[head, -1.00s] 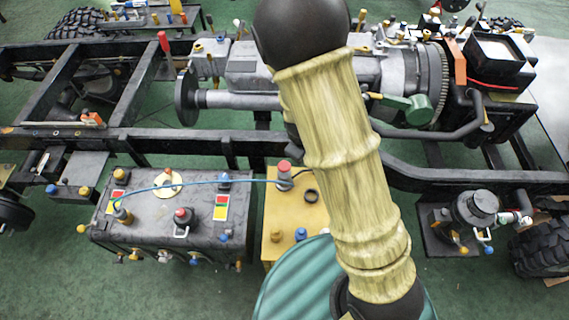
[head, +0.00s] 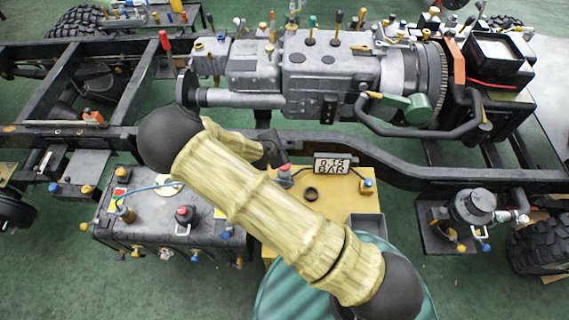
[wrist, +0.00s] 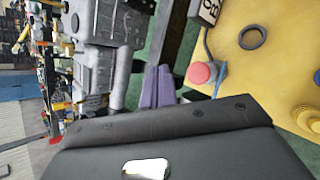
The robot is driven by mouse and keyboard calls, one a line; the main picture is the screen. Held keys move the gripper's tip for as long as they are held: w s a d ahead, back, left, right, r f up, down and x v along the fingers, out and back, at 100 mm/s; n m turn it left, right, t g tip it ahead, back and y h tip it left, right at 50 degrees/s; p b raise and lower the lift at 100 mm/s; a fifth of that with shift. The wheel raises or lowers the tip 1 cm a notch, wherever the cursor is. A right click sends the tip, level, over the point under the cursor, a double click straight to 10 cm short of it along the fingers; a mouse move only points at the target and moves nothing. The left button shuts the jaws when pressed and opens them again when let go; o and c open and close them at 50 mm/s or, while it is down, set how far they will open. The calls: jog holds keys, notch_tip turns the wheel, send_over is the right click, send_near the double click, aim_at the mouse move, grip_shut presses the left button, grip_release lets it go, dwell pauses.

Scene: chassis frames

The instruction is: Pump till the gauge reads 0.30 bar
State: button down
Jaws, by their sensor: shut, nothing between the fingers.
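The pump is a red-topped plunger (head: 284,172) on a yellow box (head: 335,210). Its red knob (wrist: 201,73) also shows in the wrist view, right of my fingers. The gauge is a small display (head: 331,165) at the back of the yellow box. It seems to read 0.18 BAR, though the digits are small; only its corner (wrist: 207,10) shows in the wrist view. My gripper (wrist: 158,88) has purple fingers, shut and empty, apart from the knob in the wrist view. In the head view my gripper's dark end is close behind the plunger; its fingertips are hard to make out.
A grey tank (head: 150,232) with several valves and a second red knob (head: 186,214) stands left of the yellow box. A blue hose (head: 150,187) runs over it. A black chassis rail (head: 400,172) and a grey gearbox (head: 320,70) lie behind. A black ring (head: 311,194) lies on the yellow box.

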jog(key=shift+f+b, duration=3.2)
jog(key=shift+b, duration=0.2)
jog(key=shift+f+b, duration=0.45)
jog(key=shift+f, duration=0.75)
jog(key=shift+s, duration=0.1)
jog(key=shift+a+f, duration=0.1)
jog(key=shift+s+f, duration=0.1)
jog(key=shift+f, duration=0.2)
